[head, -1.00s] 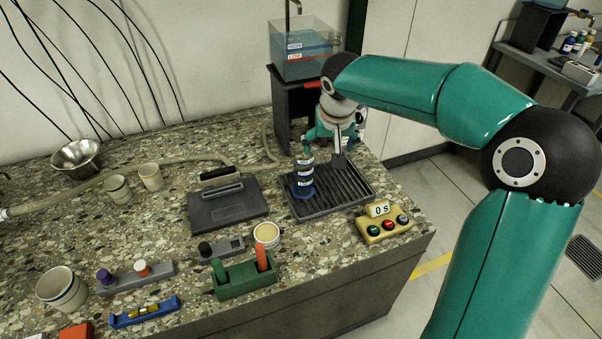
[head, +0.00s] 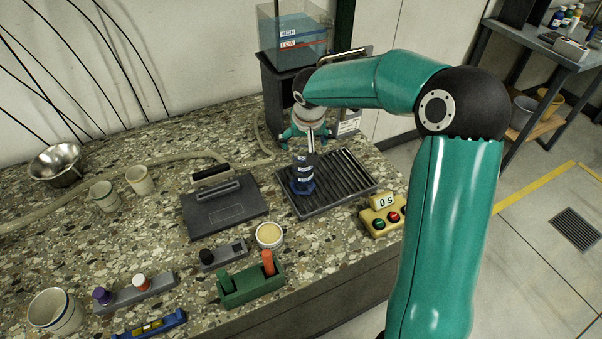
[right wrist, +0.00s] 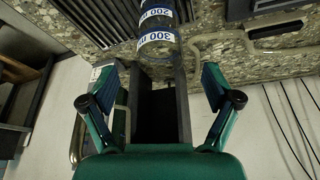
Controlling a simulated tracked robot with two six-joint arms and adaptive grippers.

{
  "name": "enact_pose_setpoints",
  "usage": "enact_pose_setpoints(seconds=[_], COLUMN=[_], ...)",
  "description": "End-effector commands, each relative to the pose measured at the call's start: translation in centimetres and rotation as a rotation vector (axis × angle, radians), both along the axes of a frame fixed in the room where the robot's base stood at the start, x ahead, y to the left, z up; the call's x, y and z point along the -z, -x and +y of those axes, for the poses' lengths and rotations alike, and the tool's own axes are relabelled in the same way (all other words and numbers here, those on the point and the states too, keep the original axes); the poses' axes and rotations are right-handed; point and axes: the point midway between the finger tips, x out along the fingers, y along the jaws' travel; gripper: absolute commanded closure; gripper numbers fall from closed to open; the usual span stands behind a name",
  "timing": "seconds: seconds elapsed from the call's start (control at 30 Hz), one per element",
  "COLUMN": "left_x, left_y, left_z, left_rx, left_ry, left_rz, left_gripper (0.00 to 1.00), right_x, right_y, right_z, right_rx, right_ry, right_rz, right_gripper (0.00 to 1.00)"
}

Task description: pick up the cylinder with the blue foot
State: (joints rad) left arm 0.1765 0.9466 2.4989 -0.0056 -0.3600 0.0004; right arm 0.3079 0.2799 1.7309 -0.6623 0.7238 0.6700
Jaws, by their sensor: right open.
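The cylinder with the blue foot (head: 303,173) stands upright on the left part of the black ribbed tray (head: 348,196). It is clear, with blue and white bands; in the right wrist view its banded body (right wrist: 157,38) shows at the top, its foot out of frame. My right gripper (head: 307,133) is at the cylinder's far side, near its upper part. In the right wrist view the gripper (right wrist: 160,75) is open, its fingers spread wide, with the cylinder ahead of the gap between them. My left gripper is not in view.
A water tank (head: 294,38) on a black stand is behind the gripper. A yellow timer box (head: 381,217) is right of the tray; a dark flat device (head: 225,205) is left. A tan cup (head: 269,236) and green holder (head: 250,285) are in front.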

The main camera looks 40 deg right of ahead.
Motion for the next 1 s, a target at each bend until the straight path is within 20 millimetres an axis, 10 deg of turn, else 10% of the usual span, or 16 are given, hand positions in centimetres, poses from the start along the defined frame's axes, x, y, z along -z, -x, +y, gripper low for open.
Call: enact_pose_setpoints(seconds=[1.0], left_x=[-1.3], left_y=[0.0], left_z=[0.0], left_rx=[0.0], left_ry=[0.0], left_rz=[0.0], left_gripper=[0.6], right_x=[7.0], right_y=[-2.3], right_z=[-1.6], right_rx=[0.002], right_ry=[0.001], right_rz=[-0.001], right_gripper=[0.2])
